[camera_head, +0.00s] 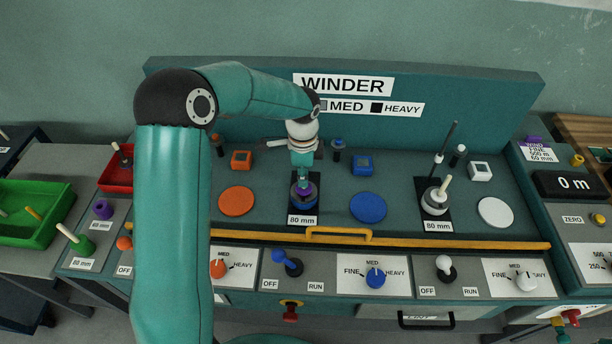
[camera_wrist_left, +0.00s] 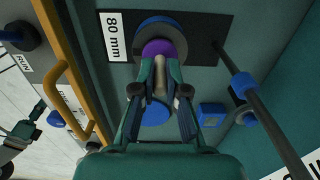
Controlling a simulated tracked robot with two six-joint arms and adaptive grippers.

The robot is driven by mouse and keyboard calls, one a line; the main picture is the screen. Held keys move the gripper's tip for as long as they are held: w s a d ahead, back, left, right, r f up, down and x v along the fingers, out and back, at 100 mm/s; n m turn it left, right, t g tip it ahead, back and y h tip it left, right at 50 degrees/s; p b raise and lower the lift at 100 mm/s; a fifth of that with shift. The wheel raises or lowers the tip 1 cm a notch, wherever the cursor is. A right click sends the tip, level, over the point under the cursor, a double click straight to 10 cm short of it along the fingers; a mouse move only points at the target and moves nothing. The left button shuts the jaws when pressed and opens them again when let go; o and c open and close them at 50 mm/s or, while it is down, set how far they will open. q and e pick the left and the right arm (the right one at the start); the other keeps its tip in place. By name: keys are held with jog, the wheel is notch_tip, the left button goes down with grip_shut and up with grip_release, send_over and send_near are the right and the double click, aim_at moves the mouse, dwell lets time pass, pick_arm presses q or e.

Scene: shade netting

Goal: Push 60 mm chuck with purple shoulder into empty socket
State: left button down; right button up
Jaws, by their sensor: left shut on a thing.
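My left gripper (camera_head: 303,180) points down over the middle station and is shut on the pale peg-like handle (camera_wrist_left: 160,78) of a chuck. The chuck's purple shoulder (camera_wrist_left: 165,48) shows just beyond the fingertips in the left wrist view. Under it is a round socket with a blue rim (camera_wrist_left: 160,27) on a dark plate (camera_wrist_left: 203,40) labelled 80 mm. In the head view the chuck is upright over this socket; I cannot tell how deep it sits. My fingers hide part of it.
A white-topped chuck (camera_head: 435,200) stands in the right station's 80 mm plate. A thin dark rod (camera_head: 449,140) rises behind it. A yellow handle (camera_head: 338,235) crosses in front of the middle station. My left arm hides the left station. A green tray (camera_head: 62,205) lies far left.

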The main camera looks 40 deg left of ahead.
pick_arm(q)
jog(key=shift+f, duration=0.4)
jog(key=shift+s, duration=0.1)
jog(key=c, duration=1.1)
grip_release()
jog(key=shift+r, duration=0.25)
notch_tip(320, 180, up, 11)
jog(key=shift+r, duration=0.2)
